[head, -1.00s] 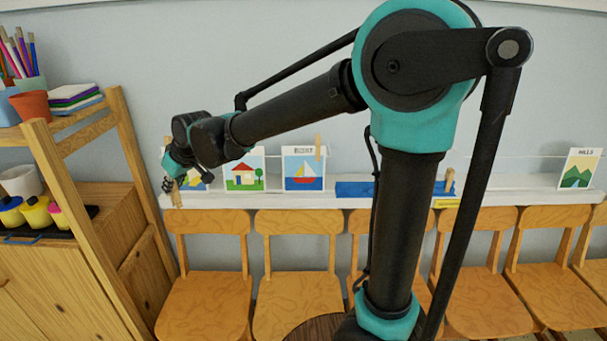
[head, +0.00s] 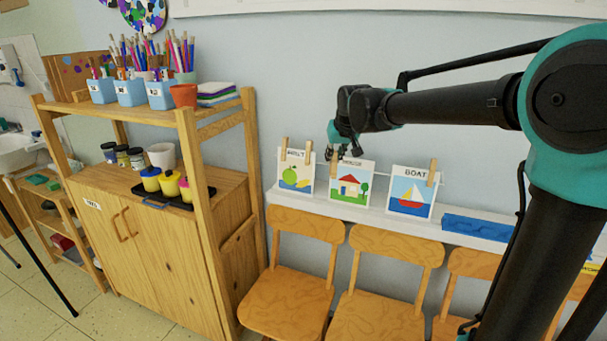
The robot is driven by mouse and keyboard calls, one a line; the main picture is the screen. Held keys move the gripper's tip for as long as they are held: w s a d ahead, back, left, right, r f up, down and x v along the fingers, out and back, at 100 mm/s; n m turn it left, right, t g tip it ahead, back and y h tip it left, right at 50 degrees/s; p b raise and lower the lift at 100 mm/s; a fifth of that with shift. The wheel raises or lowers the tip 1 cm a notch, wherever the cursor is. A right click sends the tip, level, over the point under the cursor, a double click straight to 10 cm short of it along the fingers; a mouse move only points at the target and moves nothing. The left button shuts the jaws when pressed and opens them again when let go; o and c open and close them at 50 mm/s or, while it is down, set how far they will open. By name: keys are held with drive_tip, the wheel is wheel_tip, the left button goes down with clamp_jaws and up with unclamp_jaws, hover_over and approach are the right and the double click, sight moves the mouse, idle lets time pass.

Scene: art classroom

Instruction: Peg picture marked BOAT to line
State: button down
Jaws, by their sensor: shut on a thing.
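The picture marked BOAT (head: 410,196), a red and white sailboat on blue, stands on the white ledge against the wall. A wooden peg (head: 432,172) is at its top right corner; its top left corner has none. My gripper (head: 335,158) is in front of the left edge of the house picture (head: 352,184), left of the boat picture. It is shut on a small wooden peg (head: 334,168), partly hidden by the fingers. The thin line (head: 457,186) runs along the wall behind the pictures.
A blue block (head: 480,227) lies right of the boat picture. Chairs (head: 290,270) line the front of the ledge. A wooden shelf unit (head: 160,240) stands left.

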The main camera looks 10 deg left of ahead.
drive_tip(key=w+d+r+m+h, duration=0.1)
drive_tip(key=w+d+r+m, duration=0.15)
drive_tip(key=d, duration=0.45)
drive_tip(key=w+d+r+m+h, duration=0.2)
drive_tip(key=d+r, duration=0.1)
drive_tip(key=d, duration=0.4)
drive_tip(key=w+d+r+m+h, duration=0.1)
drive_tip(key=w+d+r+m, duration=0.15)
drive_tip(key=d, duration=0.55)
wheel_tip(320, 180, down, 9)
drive_tip(key=shift+s+a, duration=0.2)
drive_tip(key=shift+s, duration=0.1)
idle(0.4)
idle(0.4)
drive_tip(key=c, duration=1.4)
unclamp_jaws()
drive_tip(key=shift+o, duration=0.4)
drive_tip(key=shift+o, duration=0.7)
